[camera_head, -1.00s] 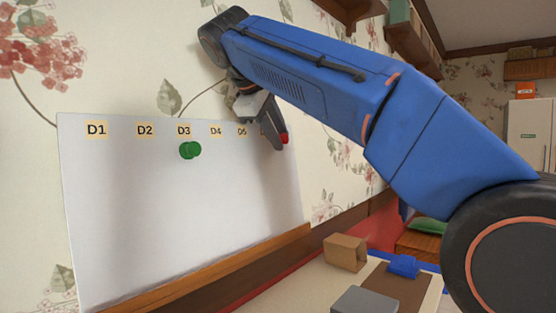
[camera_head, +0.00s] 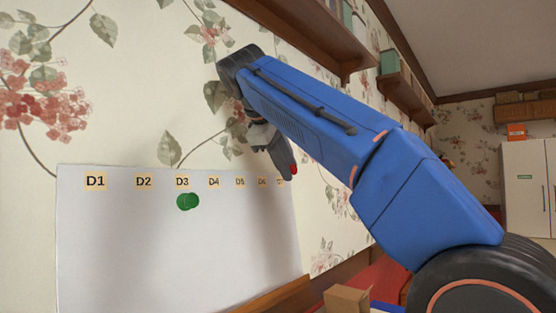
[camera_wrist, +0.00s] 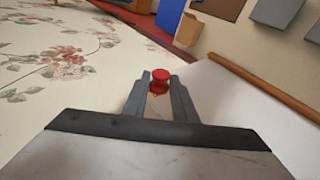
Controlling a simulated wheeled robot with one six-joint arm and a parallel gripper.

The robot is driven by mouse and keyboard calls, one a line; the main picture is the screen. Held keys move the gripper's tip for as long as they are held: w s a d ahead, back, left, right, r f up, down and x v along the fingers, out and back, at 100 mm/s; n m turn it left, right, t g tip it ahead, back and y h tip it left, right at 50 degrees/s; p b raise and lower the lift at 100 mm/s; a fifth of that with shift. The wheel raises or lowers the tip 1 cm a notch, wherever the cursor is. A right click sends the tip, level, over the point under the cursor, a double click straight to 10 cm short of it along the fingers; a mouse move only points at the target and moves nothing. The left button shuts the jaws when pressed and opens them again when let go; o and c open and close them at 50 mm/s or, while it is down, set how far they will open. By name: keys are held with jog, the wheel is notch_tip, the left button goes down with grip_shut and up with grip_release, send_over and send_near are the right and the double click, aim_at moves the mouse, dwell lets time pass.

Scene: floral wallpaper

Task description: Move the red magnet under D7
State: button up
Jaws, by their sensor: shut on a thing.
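The red magnet (camera_wrist: 159,78) is between the fingertips of my gripper (camera_wrist: 158,84) in the wrist view, and the gripper is shut on it. In the head view a small red part of the magnet (camera_head: 294,170) shows at the tip of my gripper (camera_head: 287,168), near the top right corner of the whiteboard (camera_head: 130,250). Labels D1 to D6 run along the board's top edge. One more label (camera_head: 281,182) at the right end is partly hidden by the gripper and too small to read surely.
A green magnet (camera_head: 188,202) is on the board under D3. A wooden shelf (camera_head: 300,30) is on the wall above my arm. A cardboard box (camera_head: 346,299) stands below right of the board. The board's middle is clear.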

jog(key=d+f, duration=0.5)
jog(key=w+a+f, duration=0.1)
jog(key=w+a, duration=0.3)
jog(key=a, duration=0.1)
jog(key=shift+f, duration=0.2)
dwell(0.6)
jog(key=shift+w+a, duration=0.15)
jog(key=shift+a, duration=0.2)
dwell(0.9)
dwell(0.5)
jog(key=o, duration=1.7)
jog(key=shift+c, duration=0.2)
jog(key=v, duration=0.7)
jog(key=shift+d+f, duration=0.1)
